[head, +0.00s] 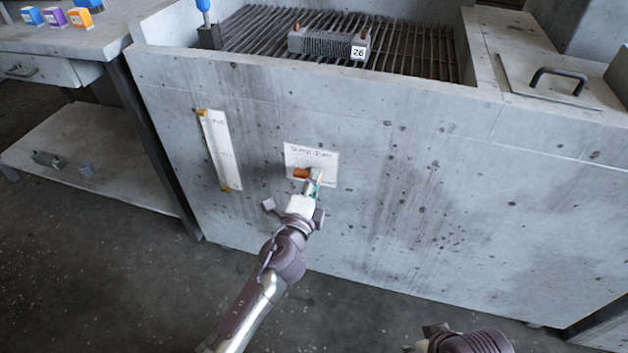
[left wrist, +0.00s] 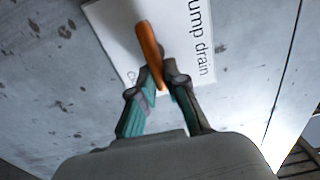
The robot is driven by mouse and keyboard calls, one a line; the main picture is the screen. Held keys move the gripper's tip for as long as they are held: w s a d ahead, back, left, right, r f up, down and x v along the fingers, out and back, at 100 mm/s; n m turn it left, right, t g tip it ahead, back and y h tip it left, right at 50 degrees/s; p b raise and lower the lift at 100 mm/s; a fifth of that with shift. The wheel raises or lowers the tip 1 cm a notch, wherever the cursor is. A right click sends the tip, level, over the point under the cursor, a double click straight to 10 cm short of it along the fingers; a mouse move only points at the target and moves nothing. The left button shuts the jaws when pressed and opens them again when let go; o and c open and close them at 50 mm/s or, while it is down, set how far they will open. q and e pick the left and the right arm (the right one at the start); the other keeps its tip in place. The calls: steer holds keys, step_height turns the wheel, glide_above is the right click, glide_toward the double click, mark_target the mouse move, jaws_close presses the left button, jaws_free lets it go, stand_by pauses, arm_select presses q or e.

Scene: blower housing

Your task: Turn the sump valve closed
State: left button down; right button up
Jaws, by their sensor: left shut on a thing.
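The sump valve shows as an orange handle (head: 301,173) in front of a white label plate (head: 325,158) on the concrete wall. In the left wrist view the handle (left wrist: 149,50) runs down between the fingers, and the plate (left wrist: 115,22) reads "ump drain". My left gripper (head: 314,184) is at the valve, and in the left wrist view its fingers (left wrist: 160,88) are shut on the handle's lower end. The valve body is mostly hidden by the gripper. Part of my right arm shows at the bottom edge of the head view; its fingers cannot be made out.
A concrete basin (head: 430,90) carries a grating (head: 280,30) with a finned block (head: 325,45) marked 26. A white strip (head: 220,150) is on the wall left of the valve. A bench (head: 60,45) stands at the left. The wall right of the valve is clear.

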arm_select(q)
steer(key=c, duration=1.2)
jaws_free()
steer(key=v, duration=1.2)
